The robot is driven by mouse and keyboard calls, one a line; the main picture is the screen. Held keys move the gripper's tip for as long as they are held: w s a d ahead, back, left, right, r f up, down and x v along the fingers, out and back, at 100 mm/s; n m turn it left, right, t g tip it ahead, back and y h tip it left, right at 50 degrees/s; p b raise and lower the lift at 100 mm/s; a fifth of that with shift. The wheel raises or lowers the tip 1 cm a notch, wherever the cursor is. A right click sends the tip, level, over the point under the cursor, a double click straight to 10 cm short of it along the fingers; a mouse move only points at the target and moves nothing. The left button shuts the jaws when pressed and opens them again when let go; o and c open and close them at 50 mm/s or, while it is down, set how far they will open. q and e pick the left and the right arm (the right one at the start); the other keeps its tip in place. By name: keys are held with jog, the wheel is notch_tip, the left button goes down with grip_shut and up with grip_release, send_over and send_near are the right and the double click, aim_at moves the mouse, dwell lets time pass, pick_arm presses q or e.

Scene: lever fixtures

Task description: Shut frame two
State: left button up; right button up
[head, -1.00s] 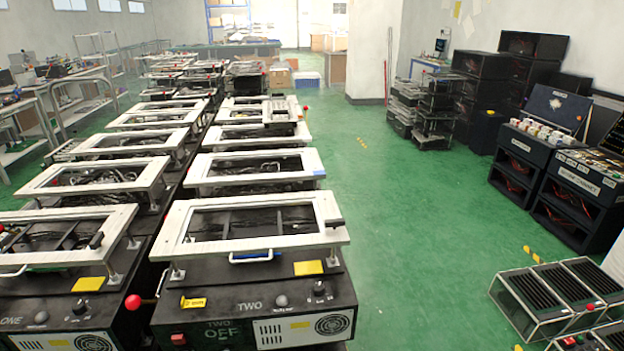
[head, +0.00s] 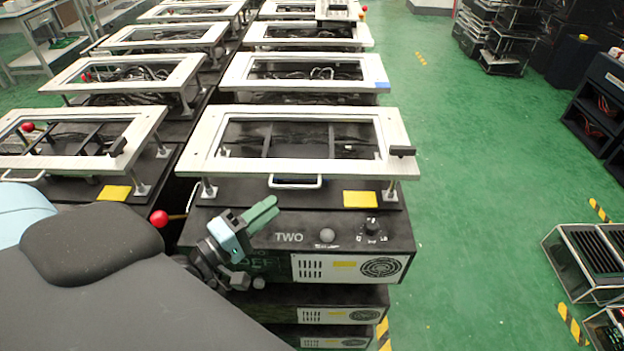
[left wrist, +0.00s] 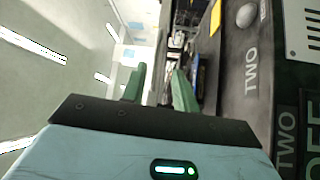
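Frame two (head: 398,135) is a white rectangular frame, held up on posts above the black box labelled TWO (head: 300,222), with a gap beneath it. A white handle (head: 295,184) sits at its front edge. A lever with a red ball (head: 158,217) sticks out at the left side of this box. My left gripper (head: 262,208) is in front of the box, right of the red ball and apart from it. Its green fingers show separated and empty in the left wrist view (left wrist: 160,72). The TWO label also shows in that view (left wrist: 251,70). My right gripper is out of view.
The neighbouring frame (head: 70,160) stands close at the left, with another red ball (head: 28,127). More raised frames (head: 305,72) stand in rows behind. Green floor (head: 470,200) is clear at the right, up to black-slatted units (head: 598,250).

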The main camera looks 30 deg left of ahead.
aim_at(296, 187)
pick_arm(q)
jog(key=shift+w+r, duration=0.15)
jog(key=shift+r, duration=0.2)
jog(key=shift+p+x, duration=1)
jog(key=shift+x, duration=2.85)
jog(key=shift+d, duration=0.1)
grip_shut()
